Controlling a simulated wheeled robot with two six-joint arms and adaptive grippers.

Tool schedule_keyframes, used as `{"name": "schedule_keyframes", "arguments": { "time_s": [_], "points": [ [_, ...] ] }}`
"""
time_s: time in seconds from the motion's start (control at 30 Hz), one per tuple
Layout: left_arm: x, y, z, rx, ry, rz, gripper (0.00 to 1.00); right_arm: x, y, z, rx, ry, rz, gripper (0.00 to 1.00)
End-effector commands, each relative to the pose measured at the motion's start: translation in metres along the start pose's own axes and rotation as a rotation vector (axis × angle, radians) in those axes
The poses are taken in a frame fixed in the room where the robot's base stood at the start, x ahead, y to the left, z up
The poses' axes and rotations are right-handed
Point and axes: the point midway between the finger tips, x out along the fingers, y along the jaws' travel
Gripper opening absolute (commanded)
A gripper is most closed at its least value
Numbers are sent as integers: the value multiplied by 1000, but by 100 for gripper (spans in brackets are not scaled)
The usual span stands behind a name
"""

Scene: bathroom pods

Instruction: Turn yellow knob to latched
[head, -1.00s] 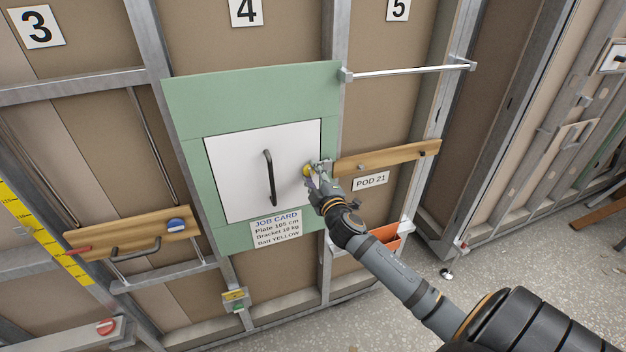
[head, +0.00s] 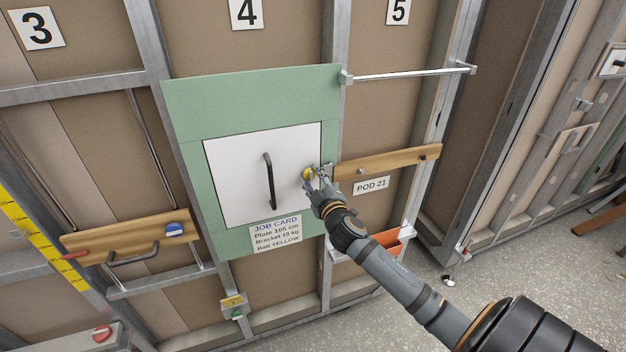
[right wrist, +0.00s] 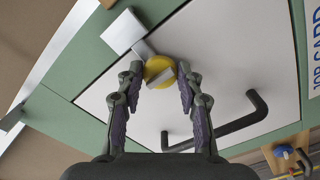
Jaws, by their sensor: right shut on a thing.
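The yellow knob (head: 308,173) sits near the right edge of the white panel (head: 235,178), which is set in a green board. In the right wrist view the knob (right wrist: 159,71) is a round yellow disc with a grey bar across it, and a grey-white block (right wrist: 123,32) lies beside it at the panel edge. My right gripper (head: 314,178) is at the knob, and its two fingers (right wrist: 159,88) close on the knob from both sides. The fingers partly cover the knob in the head view. My left gripper is not in view.
A black handle (head: 269,181) stands out from the panel, left of the knob. A wooden rail (head: 385,161) and a metal bar (head: 410,72) are to the right. A job card (head: 275,233) is below the panel. An orange bin (head: 385,240) sits lower right.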

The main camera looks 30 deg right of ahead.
Motion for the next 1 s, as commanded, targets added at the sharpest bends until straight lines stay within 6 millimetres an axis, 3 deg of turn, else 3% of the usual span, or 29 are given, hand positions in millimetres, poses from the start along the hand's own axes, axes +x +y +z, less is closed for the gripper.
{"name": "schedule_keyframes", "arguments": {
  "time_s": [0.1, 0.47, 0.8, 1.0],
  "points": [
    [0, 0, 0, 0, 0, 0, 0, 0, -1, 1, 2, -2, -1, 46],
    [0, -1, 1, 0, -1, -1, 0, -7, -1, 1, -3, -1, -2, 46],
    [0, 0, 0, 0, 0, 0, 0, -83, -2, 2, -10, -1, -8, 46],
    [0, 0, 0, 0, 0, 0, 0, -112, -1, 2, -6, -2, -5, 46]
  ]
}}
